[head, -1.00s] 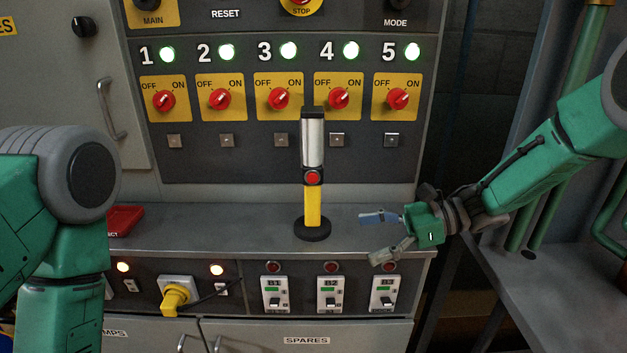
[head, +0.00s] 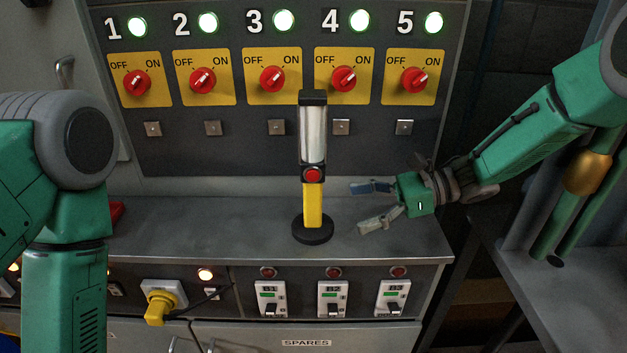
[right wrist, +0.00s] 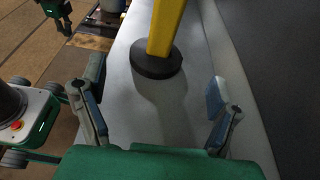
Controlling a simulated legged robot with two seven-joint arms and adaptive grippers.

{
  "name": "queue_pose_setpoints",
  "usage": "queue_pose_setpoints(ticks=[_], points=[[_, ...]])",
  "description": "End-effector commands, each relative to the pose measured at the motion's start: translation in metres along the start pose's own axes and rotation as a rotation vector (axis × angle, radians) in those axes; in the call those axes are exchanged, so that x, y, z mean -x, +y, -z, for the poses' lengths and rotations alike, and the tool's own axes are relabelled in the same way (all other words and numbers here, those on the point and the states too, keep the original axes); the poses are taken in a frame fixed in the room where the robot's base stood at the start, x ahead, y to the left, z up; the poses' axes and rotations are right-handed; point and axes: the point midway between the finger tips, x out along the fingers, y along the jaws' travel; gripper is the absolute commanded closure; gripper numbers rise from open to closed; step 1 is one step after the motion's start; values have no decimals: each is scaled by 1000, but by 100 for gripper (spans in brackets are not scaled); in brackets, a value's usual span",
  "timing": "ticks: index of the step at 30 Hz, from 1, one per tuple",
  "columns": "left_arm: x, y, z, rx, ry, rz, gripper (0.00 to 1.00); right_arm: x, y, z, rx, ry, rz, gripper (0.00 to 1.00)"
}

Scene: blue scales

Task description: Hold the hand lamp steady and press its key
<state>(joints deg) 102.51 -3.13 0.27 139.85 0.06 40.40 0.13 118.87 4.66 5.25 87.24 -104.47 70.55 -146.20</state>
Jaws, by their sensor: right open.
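The hand lamp (head: 313,135) stands upright on the grey ledge, with a silver upper part, a yellow handle and a round black base. Its red key (head: 312,175) faces me, between the silver part and the handle. My right gripper (head: 366,206) is open and empty, to the right of the lamp and pointing at it, apart from it. In the right wrist view the yellow handle (right wrist: 165,28) and black base (right wrist: 157,62) are ahead, between the lines of the open fingers (right wrist: 155,105). The left arm shows at the left; its gripper is out of view.
Behind the lamp is a panel with red rotary switches (head: 272,79) and lit green lamps (head: 283,20). The ledge (head: 250,225) is clear around the lamp. Below its front edge are breakers (head: 333,298) and a yellow plug (head: 158,301). A red object (head: 117,212) is partly hidden by my left arm.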

Motion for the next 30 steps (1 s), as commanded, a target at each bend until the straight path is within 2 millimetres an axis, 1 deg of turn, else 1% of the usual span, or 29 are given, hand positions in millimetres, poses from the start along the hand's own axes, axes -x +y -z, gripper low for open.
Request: queue_pose_setpoints(ticks=[1, 8, 12, 15, 21, 30], points=[[0, 0, 0, 0, 0, 0, 100, -8, 0, 1, 0, 1, -2, 17], [-2, 0, 0, 0, 0, 0, 100, -42, 0, 1, 0, 0, -2, 17], [-16, 0, -1, 0, 0, 0, 100, -62, 0, 4, 0, 2, -1, 17], [-22, 0, -1, 0, -1, 0, 100, -72, 0, 4, -1, 1, 0, 17], [-27, 0, -2, 0, 0, 0, 100, -82, 0, 2, -1, 0, 0, 17], [-27, 0, -1, 0, 0, 0, 100, -83, 0, 0, -2, 0, 1, 17]])
